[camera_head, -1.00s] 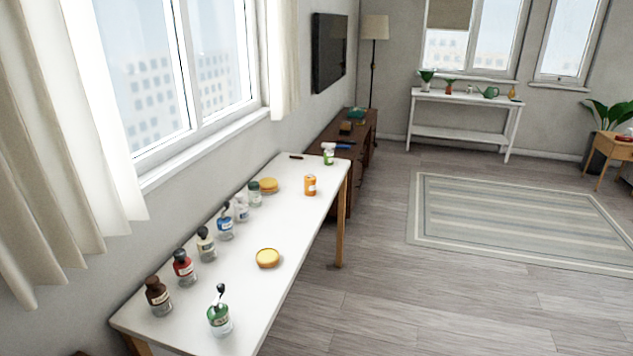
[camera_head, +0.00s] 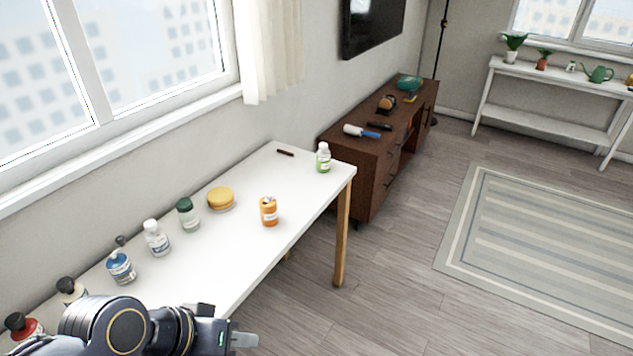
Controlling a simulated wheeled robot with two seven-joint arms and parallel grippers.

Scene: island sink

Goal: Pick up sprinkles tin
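I cannot read any label as sprinkles. An orange can (camera_head: 268,212) with a white label stands upright near the right edge of the white table. A low round yellow item (camera_head: 220,199) with a pale band sits to its left. Either could be the sprinkles tin; I cannot tell which. My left gripper (camera_head: 244,340) is at the bottom of the view, apart from both and nearer to me. Its fingers are seen from the side and look empty, but their gap is not clear. My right gripper is not in view.
On the white table (camera_head: 245,240), several bottles line the wall side, including a green-capped jar (camera_head: 188,214) and a white bottle (camera_head: 155,238). A green-labelled bottle (camera_head: 323,158) and a small dark stick (camera_head: 285,152) are at the far end. A brown cabinet (camera_head: 370,160) stands beyond.

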